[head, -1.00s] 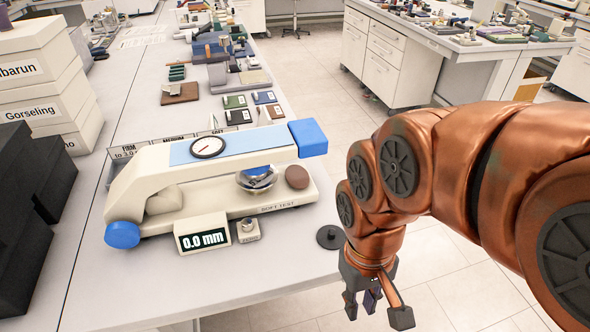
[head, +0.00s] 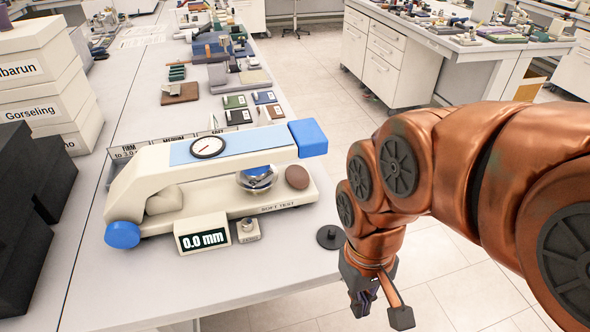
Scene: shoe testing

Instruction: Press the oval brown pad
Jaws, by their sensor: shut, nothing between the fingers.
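The oval brown pad (head: 297,177) sits at the right end of the cream soft-test device (head: 170,222), below the blue end (head: 308,138) of its raised lever. Its top is in plain view and nothing touches it. A metal cup-like part stands just left of it. The device's display (head: 203,238) reads 0.0 mm. My gripper (head: 362,306) is shut and empty. It hangs pointing down off the table's front right edge, lower right of the pad and apart from it.
A black disc (head: 330,237) lies near the table's right edge, between the pad and my gripper. A small knob block (head: 248,230) stands beside the display. White labelled boxes (head: 40,85) and black blocks (head: 22,210) stand at the left. Open floor is at the right.

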